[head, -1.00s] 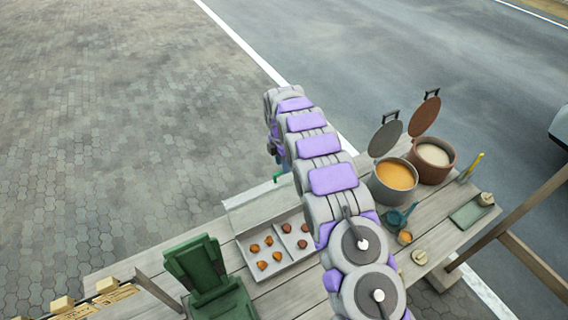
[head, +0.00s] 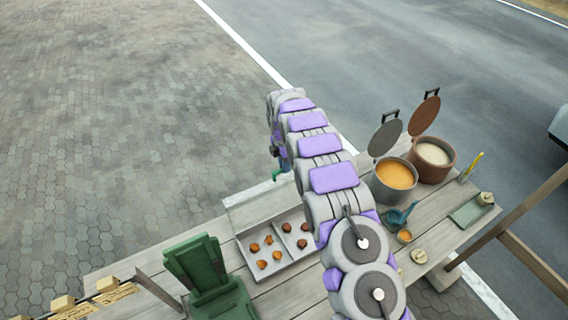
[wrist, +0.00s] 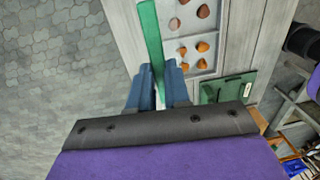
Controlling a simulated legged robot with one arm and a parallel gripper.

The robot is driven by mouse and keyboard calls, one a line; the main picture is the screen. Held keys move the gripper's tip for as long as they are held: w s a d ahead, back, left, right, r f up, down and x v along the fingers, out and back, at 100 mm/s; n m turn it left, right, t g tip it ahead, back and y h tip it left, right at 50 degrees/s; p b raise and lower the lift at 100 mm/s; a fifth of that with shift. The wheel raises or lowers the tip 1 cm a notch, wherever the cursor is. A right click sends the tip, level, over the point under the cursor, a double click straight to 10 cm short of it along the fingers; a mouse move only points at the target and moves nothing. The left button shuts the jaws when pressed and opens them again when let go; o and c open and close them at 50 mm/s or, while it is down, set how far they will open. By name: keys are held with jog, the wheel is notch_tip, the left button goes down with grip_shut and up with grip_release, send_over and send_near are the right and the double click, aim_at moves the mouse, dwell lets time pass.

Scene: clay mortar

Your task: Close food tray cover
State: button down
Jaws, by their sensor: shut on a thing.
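The food tray (head: 243,250) sits on the wooden table, its compartments holding several orange and brown pieces, uncovered from above. Its pale cover (head: 245,207) stands open along the tray's far side. The tray (wrist: 194,52) lies just right of the strip. In the head view, my gripper (head: 281,168) is small and partly hidden behind my own arm, which also hides the tray's right end.
Two pots with raised lids, grey (head: 393,182) and brown (head: 433,160), stand right of my arm. A green container (head: 207,275) with its lid up is at front left. Paving beyond the table is clear.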

jog(key=shift+d+r, duration=0.15)
jog(key=shift+d, duration=0.1)
dwell(0.5)
